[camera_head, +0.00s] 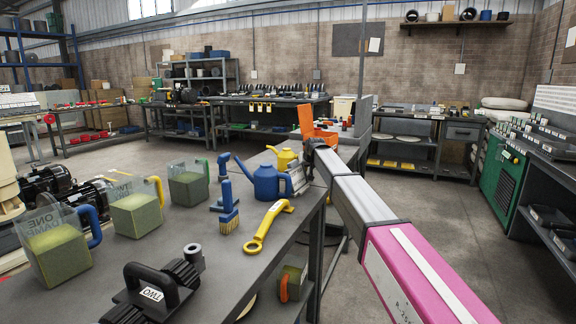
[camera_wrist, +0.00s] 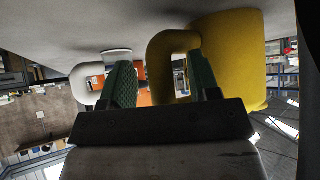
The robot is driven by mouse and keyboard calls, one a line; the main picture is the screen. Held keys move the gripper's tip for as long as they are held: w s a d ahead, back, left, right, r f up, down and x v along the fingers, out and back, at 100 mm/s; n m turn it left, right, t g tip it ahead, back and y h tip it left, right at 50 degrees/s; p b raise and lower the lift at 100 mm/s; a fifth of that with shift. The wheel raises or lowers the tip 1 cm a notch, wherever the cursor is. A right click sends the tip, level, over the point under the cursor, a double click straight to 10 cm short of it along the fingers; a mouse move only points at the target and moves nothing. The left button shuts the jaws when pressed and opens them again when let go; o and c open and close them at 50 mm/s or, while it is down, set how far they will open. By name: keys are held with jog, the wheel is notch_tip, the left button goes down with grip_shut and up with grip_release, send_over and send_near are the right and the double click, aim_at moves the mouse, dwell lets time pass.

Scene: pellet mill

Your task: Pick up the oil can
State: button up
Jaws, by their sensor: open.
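Two spouted cans stand on the near workbench in the head view: a blue can (camera_head: 266,184) and, just behind it, a partly hidden yellow can (camera_head: 285,157). I cannot tell which is the oil can. In the wrist view, which looks upside down, a large yellow body (camera_wrist: 235,60) with a loop handle (camera_wrist: 160,62) is close to my gripper (camera_wrist: 163,82). The green-padded fingers are apart, with part of the loop seen between them. Contact cannot be told. In the head view my arm reaches toward the bench's far end and the fingers are hidden.
A white handled object (camera_wrist: 88,78) is left of the fingers in the wrist view. An orange bin (camera_head: 316,132) shows beyond the cans. Floor right of the bench is clear.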

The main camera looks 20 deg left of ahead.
grip_shut()
jog(key=shift+r, duration=0.1)
notch_tip(320, 180, up, 10)
dwell(0.6)
